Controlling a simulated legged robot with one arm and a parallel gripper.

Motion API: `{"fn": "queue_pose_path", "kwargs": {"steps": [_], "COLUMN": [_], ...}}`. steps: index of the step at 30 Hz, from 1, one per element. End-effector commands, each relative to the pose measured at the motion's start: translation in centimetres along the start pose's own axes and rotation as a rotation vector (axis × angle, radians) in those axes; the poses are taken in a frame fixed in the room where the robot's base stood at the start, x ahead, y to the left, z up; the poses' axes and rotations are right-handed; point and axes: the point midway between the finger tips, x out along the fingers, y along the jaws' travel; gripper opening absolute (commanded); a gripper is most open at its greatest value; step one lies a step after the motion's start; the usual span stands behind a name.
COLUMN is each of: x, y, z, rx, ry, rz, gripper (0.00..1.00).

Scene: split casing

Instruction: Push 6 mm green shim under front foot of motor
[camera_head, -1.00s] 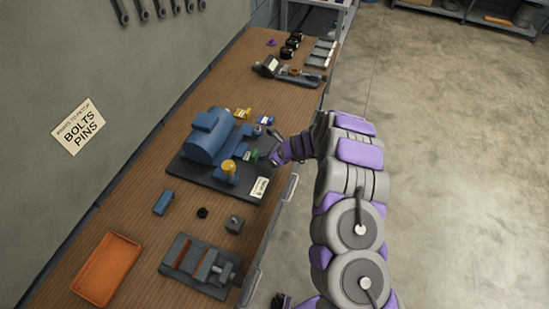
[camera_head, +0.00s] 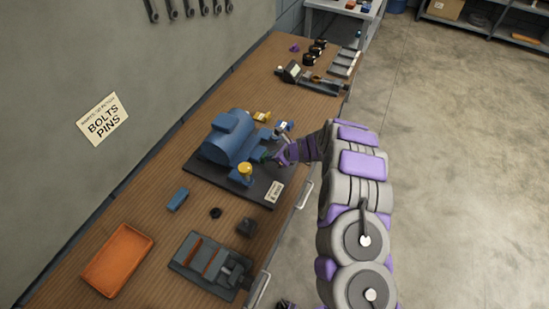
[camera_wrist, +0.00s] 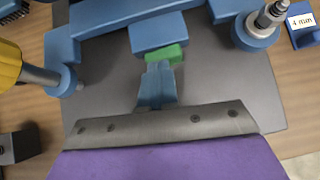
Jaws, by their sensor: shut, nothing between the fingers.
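The blue motor (camera_head: 230,136) stands on a dark base plate (camera_head: 213,177) on the bench. In the wrist view its front foot is a blue block (camera_wrist: 158,33). The green shim (camera_wrist: 166,54) lies flat against the near edge of that foot, with part of it still showing. Whether any of it is under the foot cannot be told. My gripper (camera_wrist: 159,70) is shut and empty, its fingertips right at the near side of the shim and seeming to touch it. In the head view the gripper (camera_head: 274,158) mostly hides the green shim.
A yellow-topped part (camera_head: 245,168) stands left of the foot, and a bolt with a nut (camera_wrist: 266,18) to its right. A blue tray marked 4 mm (camera_wrist: 303,22) is at the right. A vise (camera_head: 210,265) and orange tray (camera_head: 118,258) lie nearer on the bench.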

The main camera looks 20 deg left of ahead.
Motion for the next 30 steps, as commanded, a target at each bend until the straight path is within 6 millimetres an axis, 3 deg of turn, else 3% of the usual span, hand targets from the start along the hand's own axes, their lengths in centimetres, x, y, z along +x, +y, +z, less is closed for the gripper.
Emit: {"fn": "queue_pose_path", "kwargs": {"steps": [8, 12, 21, 30], "x": [-1.2, -3.2, -9.3, -12.6], "y": [-0.4, -0.8, -0.9, -0.9], "z": [-1.5, -3.4, -3.0, -3.0], "rx": [0.004, 0.005, 0.002, 0.000], "ry": [0.001, 0.001, -0.001, 0.001], "rz": [0.000, -0.001, -0.003, -0.002], "gripper": [0.00, 0.00, 0.00, 0.00]}}
